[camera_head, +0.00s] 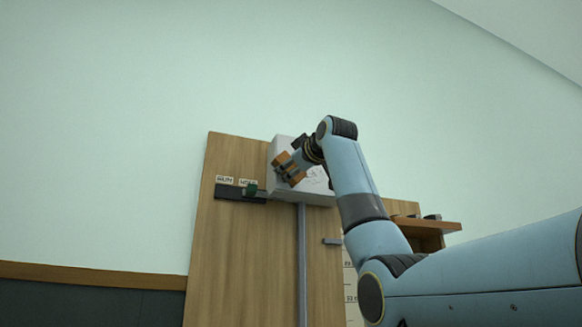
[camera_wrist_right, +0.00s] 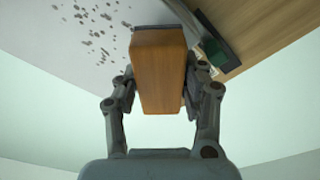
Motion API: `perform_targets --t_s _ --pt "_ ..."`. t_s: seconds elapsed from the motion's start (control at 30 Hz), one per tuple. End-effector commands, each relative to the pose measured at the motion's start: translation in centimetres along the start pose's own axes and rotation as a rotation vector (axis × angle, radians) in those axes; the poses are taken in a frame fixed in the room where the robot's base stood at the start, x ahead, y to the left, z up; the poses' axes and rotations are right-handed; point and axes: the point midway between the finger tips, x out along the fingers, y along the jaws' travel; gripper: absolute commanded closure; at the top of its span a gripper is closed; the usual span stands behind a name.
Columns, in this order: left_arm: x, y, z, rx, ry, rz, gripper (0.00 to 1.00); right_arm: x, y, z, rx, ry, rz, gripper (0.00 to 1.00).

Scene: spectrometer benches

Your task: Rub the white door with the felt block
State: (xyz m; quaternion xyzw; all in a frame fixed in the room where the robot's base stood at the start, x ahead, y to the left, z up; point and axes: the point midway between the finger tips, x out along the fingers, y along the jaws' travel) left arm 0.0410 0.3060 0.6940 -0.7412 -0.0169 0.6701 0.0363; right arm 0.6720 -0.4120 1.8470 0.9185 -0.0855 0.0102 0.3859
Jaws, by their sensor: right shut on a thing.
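The white door (camera_head: 318,183) is the front of a box mounted on a wooden panel. In the right wrist view the white door (camera_wrist_right: 70,50) carries many dark specks at the upper left. My right gripper (camera_head: 290,168) is shut on the felt block (camera_wrist_right: 158,70), which shows as an orange-brown wooden block between the fingers. The block's far end is at the door, near its edge; I cannot tell whether it touches. My left gripper is not in view.
The wooden panel (camera_head: 230,245) carries a dark slide rail with a green knob (camera_head: 251,189) left of the box, under small labels. A grey conduit (camera_head: 302,260) runs down below the box. A wooden shelf (camera_head: 432,227) with dark items stands to the right.

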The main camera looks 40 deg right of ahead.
Motion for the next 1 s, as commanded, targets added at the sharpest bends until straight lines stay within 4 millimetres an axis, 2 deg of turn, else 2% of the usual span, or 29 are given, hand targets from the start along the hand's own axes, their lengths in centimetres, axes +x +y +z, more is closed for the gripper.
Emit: perform_targets --t_s 0.37,1.0 --pt "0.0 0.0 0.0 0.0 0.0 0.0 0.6 0.1 0.0 0.0 0.0 0.001 0.001 0.84" --pt "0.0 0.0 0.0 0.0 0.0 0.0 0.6 1.4 0.1 0.1 0.001 0.001 0.001 0.84"
